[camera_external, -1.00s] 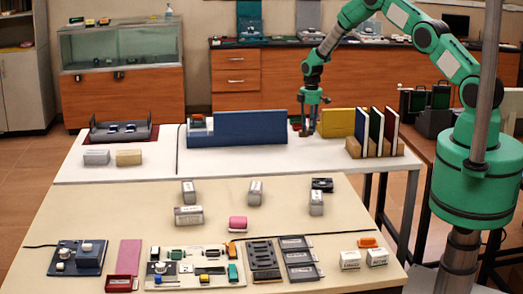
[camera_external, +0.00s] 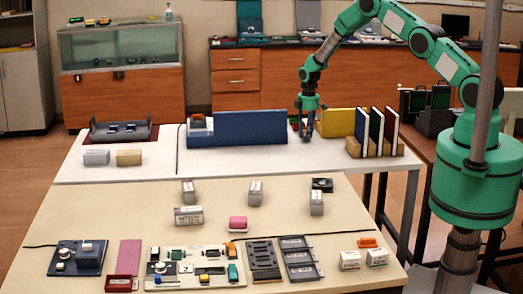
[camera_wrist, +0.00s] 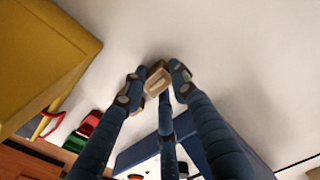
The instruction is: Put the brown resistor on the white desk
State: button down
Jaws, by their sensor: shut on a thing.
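The brown resistor (camera_wrist: 155,84) is a small block between my fingertips in the wrist view. My gripper (camera_wrist: 154,86) is shut on it, low over the white desk (camera_wrist: 215,50). I cannot tell whether the resistor touches the desk. In the external view my gripper (camera_external: 307,137) points down at the right half of the white desk (camera_external: 240,163), between the blue panel and the yellow block. The resistor cannot be made out clearly there.
A blue panel (camera_external: 250,128) stands left of my gripper. A yellow block (camera_external: 338,123) stands to its right, beside upright books (camera_external: 376,130) in a wooden holder. Red and green pieces (camera_wrist: 83,130) lie near the yellow block. The desk's front middle is clear.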

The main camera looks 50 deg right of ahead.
jog(key=shift+f, duration=0.2)
jog(key=shift+f, duration=0.15)
jog(key=c, duration=1.4)
grip_release()
jog(key=shift+d+r, duration=0.15)
jog(key=shift+r, duration=6)
jog(key=shift+r, duration=0.1)
